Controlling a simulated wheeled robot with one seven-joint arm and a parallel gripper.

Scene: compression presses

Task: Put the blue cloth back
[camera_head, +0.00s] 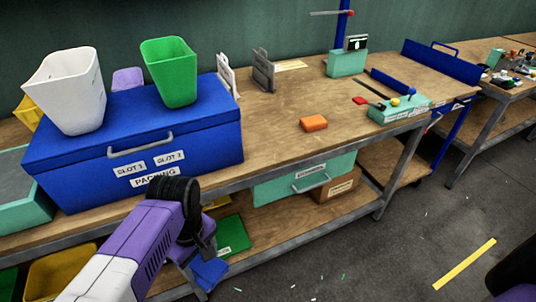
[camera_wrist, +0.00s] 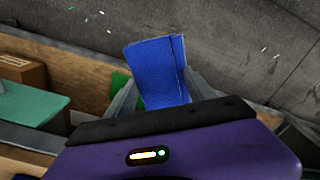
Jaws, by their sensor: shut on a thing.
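The blue cloth (camera_head: 209,273) hangs from my gripper (camera_head: 205,256) near the bench's lower shelf, low in the middle left of the head view. In the wrist view the blue cloth (camera_wrist: 156,70) shows as a flat blue piece between the two grey fingers of my gripper (camera_wrist: 158,95). My gripper is shut on it. My wrist and arm hide part of the gripper in the head view. Beneath the cloth, the floor and shelf edge show.
A blue box labelled PACKING (camera_head: 75,167) stands on the bench, with a white bin (camera_head: 68,90) and a green bin (camera_head: 169,72) on top. A green item (camera_head: 233,236) lies on the lower shelf. A teal drawer (camera_head: 280,188) hangs under the bench. The floor at right is mostly clear.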

